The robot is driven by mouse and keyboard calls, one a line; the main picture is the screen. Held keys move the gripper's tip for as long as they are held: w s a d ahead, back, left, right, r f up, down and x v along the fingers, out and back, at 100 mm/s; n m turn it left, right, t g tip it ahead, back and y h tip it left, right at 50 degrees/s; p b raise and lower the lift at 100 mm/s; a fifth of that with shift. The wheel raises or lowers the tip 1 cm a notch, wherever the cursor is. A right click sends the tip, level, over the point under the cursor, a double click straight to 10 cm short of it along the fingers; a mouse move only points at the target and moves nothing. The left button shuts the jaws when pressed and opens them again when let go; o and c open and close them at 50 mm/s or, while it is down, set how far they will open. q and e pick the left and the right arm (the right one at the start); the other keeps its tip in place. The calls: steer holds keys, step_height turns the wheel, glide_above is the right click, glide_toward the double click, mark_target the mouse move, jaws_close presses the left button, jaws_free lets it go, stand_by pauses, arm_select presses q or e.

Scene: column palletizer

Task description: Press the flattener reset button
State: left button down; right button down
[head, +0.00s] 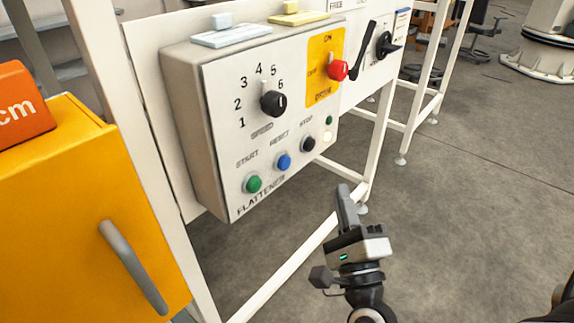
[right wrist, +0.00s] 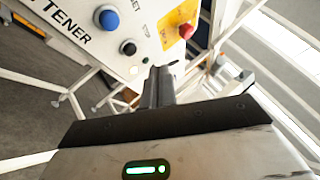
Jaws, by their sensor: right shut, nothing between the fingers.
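The flattener control box (head: 230,150) is a white panel in the head view. The blue RESET button (head: 284,161) sits on its lower part, between the green START button (head: 254,184) and the black STOP button (head: 308,143). My right gripper (head: 344,190) is shut and empty, below and right of the buttons and apart from the blue one. In the right wrist view the shut fingers (right wrist: 160,73) point toward the panel, with the blue button (right wrist: 107,18) up and left of them. My left gripper is not in view.
The panel also has a black speed knob (head: 273,103) and a red knob (head: 338,70). White frame legs (head: 376,150) stand behind the gripper. A yellow cabinet (head: 70,210) with a grey handle is at left.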

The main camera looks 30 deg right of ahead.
steer(key=w+a, duration=0.3)
steer(key=w, duration=0.5)
steer(key=shift+a, duration=0.2)
steer(key=shift+w, duration=0.2)
stand_by(2.0)
steer(key=shift+w+a, duration=0.2)
steer(key=shift+w, duration=0.1)
steer(key=shift+w+a, duration=0.15)
steer(key=shift+w, duration=0.3)
stand_by(0.7)
steer(key=shift+s, duration=0.15)
steer(key=shift+s+d, duration=0.35)
steer(key=shift+s, duration=0.4)
steer(key=shift+s+d, duration=0.3)
steer(key=shift+s, duration=0.45)
steer(key=shift+s+d, duration=0.35)
steer(key=shift+s, duration=0.45)
steer(key=shift+s+d, duration=0.3)
steer(key=shift+s, duration=0.45)
